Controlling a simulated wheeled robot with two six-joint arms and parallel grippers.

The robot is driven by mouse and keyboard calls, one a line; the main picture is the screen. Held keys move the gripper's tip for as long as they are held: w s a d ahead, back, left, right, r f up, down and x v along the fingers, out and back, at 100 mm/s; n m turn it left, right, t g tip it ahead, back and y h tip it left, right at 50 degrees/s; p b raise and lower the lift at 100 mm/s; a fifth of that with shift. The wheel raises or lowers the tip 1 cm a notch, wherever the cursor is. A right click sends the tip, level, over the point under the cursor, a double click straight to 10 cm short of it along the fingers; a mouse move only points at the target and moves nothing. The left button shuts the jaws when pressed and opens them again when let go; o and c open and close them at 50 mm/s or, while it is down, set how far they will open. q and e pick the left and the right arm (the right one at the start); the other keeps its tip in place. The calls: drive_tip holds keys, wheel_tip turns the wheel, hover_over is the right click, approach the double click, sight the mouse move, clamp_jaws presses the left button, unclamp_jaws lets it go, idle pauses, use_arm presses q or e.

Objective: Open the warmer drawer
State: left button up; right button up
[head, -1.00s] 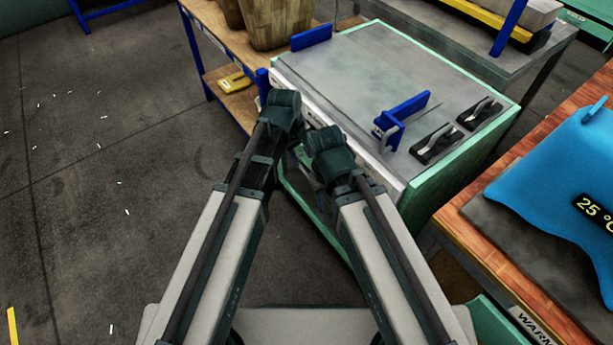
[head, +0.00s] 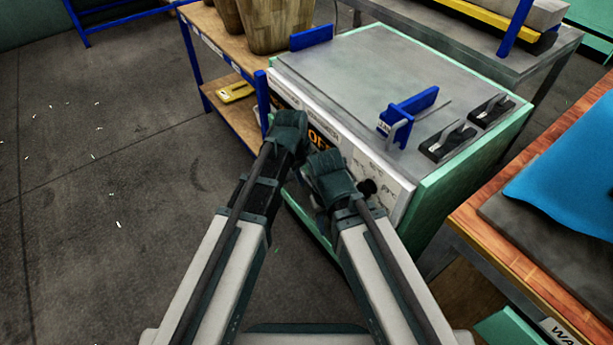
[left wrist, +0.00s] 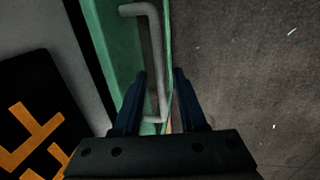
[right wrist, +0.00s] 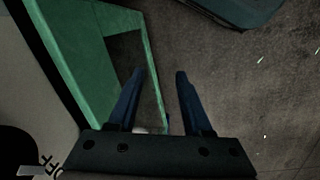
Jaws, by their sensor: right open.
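The warmer (head: 370,70) is a cabinet with a grey metal top, green sides and a pale front panel; part of the word OFF shows on its display. In the left wrist view a grey bar handle (left wrist: 154,45) stands on a green face (left wrist: 115,40). My left gripper (left wrist: 159,73) is open, with the handle's lower end between or just beyond its fingers; contact is unclear. My right gripper (right wrist: 160,73) is open and empty, close to a green edge (right wrist: 148,60) of the cabinet. In the head view my wrists hide the drawer front and both sets of fingertips.
Blue brackets and black clamps (head: 448,140) sit on the warmer's top. A wooden shelf table with baskets (head: 278,25) stands behind left. A wood-topped bench (head: 490,235) with a blue sheet (head: 565,165) is at the right.

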use_arm(q)
clamp_jaws()
idle(1.2)
